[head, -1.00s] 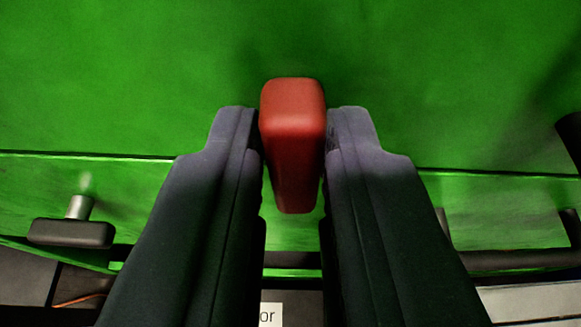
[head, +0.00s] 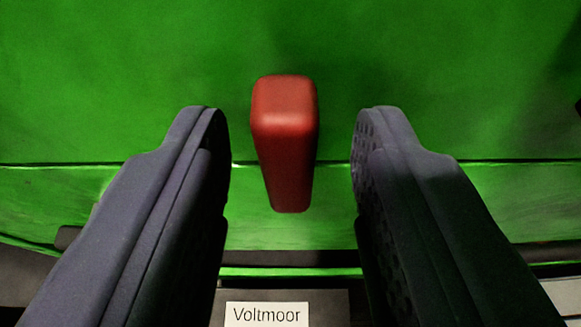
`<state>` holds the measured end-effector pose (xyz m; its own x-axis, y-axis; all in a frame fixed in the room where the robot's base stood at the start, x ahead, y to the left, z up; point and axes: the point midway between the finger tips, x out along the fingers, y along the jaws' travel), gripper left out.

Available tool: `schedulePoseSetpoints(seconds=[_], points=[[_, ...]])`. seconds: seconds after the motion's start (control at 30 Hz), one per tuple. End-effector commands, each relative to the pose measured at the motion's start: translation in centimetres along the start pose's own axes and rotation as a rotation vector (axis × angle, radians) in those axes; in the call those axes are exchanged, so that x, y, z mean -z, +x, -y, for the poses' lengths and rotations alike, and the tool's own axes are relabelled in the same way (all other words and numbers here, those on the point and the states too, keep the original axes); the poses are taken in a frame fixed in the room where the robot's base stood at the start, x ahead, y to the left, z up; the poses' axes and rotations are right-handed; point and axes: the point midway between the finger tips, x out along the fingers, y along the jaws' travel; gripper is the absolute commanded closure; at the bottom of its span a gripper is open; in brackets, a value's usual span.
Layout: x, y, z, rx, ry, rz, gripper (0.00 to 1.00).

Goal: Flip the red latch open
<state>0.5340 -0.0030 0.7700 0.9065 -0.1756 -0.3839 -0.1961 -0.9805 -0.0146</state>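The red latch (head: 286,145) is a rounded block standing out from the green panel (head: 120,70) in the middle of the head view. It looks upright in the picture and spans the dark seam across the panel. My gripper (head: 290,125) is open, with one dark finger on each side of the latch. There is a clear gap between the latch and each finger, and neither finger touches it. The latch's hinge or mount is not visible.
A dark horizontal bar (head: 290,257) runs under the green surface. The green area above the latch is clear.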

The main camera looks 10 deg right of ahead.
Motion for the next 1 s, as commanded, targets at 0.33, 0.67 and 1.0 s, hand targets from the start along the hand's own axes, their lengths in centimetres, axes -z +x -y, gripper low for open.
schedulePoseSetpoints(seconds=[0.33, 0.67, 1.0], points=[[0.2, -2.3, 0.0, 0.001, -0.001, 0.002, 0.60], [0.1, -7.4, 0.0, 0.000, 0.000, 0.001, 0.60], [0.0, -7.8, 0.0, 0.000, 0.000, 0.000, 0.60]])
